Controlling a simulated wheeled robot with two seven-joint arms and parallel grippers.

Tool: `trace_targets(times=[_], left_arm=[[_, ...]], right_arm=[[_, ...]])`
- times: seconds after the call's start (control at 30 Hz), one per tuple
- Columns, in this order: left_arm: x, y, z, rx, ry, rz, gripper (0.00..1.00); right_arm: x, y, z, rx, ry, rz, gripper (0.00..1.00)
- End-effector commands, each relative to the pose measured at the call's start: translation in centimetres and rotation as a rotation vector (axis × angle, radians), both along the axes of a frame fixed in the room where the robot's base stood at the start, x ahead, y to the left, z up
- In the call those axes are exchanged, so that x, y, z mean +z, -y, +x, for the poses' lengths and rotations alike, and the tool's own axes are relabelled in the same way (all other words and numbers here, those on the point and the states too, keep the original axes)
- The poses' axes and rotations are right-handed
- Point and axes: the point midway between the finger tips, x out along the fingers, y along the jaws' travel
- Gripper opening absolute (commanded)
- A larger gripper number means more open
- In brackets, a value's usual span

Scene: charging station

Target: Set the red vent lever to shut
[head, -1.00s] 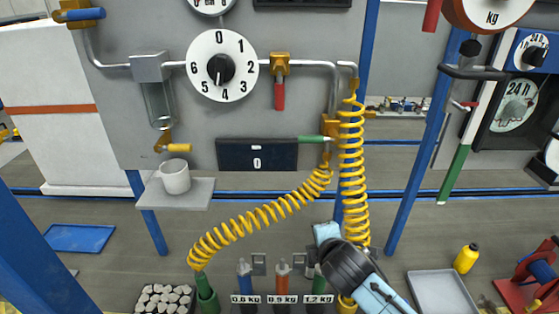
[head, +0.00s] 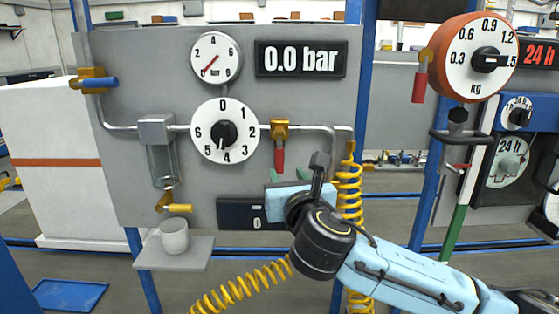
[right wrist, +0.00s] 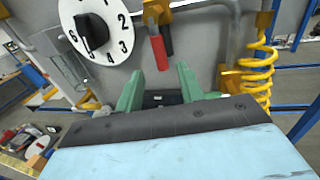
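A red lever (head: 279,158) hangs straight down from a brass valve (head: 279,131) on the pipe of the grey panel, right of the numbered dial. In the right wrist view the red lever (right wrist: 158,52) lies just beyond the fingertips. My right gripper (right wrist: 158,78) is open, its two green fingers apart with nothing between them. A second red lever (head: 419,85) hangs near the orange-rimmed kg dial. No label tells which is the vent lever. My left gripper is out of view.
The panel has a numbered dial (head: 224,131), a round gauge (head: 216,57) and a display (head: 300,59) reading 0.0 bar. A yellow coiled hose (head: 349,190) hangs close beside my right gripper.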

Motion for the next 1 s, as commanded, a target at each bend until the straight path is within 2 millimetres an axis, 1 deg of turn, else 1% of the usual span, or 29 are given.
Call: trace_targets(times=[0.03, 0.1, 0.3, 0.5, 0.7, 0.97, 1.0], left_arm=[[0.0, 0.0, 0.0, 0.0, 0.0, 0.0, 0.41], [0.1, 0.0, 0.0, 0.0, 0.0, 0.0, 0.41], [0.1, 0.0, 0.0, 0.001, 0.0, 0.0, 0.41], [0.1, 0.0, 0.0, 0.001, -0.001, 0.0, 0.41], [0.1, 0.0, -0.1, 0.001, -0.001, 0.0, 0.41], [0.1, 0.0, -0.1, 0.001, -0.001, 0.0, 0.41], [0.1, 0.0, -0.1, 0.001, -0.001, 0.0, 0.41]], right_arm=[[0.1, -0.2, 1.0, -0.003, 0.0, 0.001, 0.38], [0.1, -0.4, 2.2, -0.003, 0.0, 0.001, 0.38], [0.0, -1.1, 5.4, -0.002, -0.001, 0.002, 0.38], [0.0, -1.5, 7.6, -0.001, -0.001, 0.003, 0.38], [0.0, -1.7, 8.6, 0.0, -0.002, 0.003, 0.38], [0.0, -1.7, 8.7, 0.001, -0.002, 0.003, 0.38], [0.0, -1.7, 8.7, 0.001, -0.002, 0.003, 0.37]])
